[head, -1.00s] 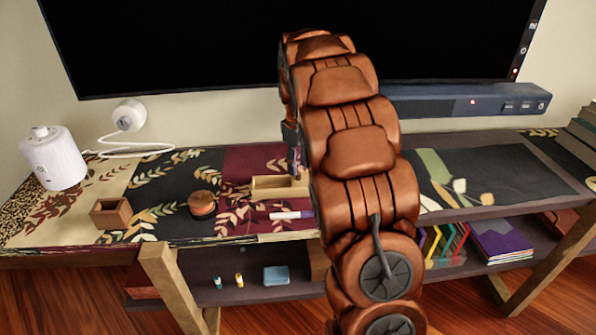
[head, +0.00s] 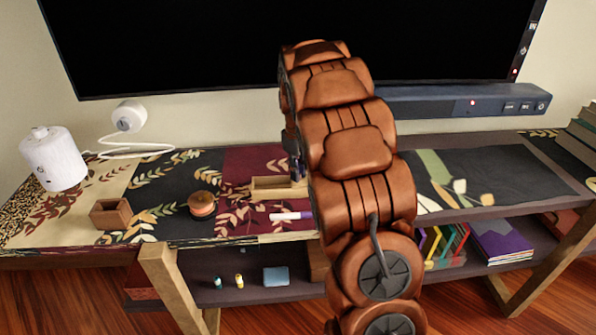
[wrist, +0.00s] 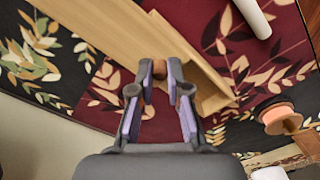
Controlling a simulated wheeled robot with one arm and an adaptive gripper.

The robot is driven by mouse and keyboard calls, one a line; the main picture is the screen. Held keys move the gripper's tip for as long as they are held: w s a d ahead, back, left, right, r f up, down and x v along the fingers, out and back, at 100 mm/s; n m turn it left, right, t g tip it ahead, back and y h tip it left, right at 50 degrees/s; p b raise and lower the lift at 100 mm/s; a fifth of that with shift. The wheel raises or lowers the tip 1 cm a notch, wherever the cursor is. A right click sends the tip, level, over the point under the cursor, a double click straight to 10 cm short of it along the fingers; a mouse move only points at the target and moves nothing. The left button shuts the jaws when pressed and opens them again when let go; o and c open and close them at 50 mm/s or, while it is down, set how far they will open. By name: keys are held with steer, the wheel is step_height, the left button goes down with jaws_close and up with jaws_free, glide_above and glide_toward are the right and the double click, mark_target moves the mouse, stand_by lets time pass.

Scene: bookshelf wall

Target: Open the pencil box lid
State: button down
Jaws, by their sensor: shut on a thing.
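The pencil box is a long, light wooden box (head: 268,184) on the maroon part of the patterned cloth. Its left end shows open and hollow in the head view, and my arm hides its right part. In the wrist view, the open box end (wrist: 214,98) is beside the flat wooden lid (wrist: 95,22), which covers much of the length. My gripper (wrist: 160,72) is over the lid's end, its fingertips close together around a small brown knob-like piece (wrist: 163,68). In the head view my gripper (head: 297,170) is partly hidden by my arm.
A white and purple marker (head: 290,216) lies in front of the box. A round wooden piece (head: 201,204) and a small wooden cup (head: 111,213) stand to the left. A dark soundbar (head: 460,101) and screen (head: 200,45) are behind.

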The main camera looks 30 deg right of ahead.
stand_by(0.4)
steer(key=shift+s+d, duration=0.5)
steer(key=shift+d, duration=0.4)
steer(key=c, duration=1.1)
jaws_free()
steer(key=shift+c, duration=0.2)
step_height(320, 180, up, 12)
steer(key=shift+a, duration=0.1)
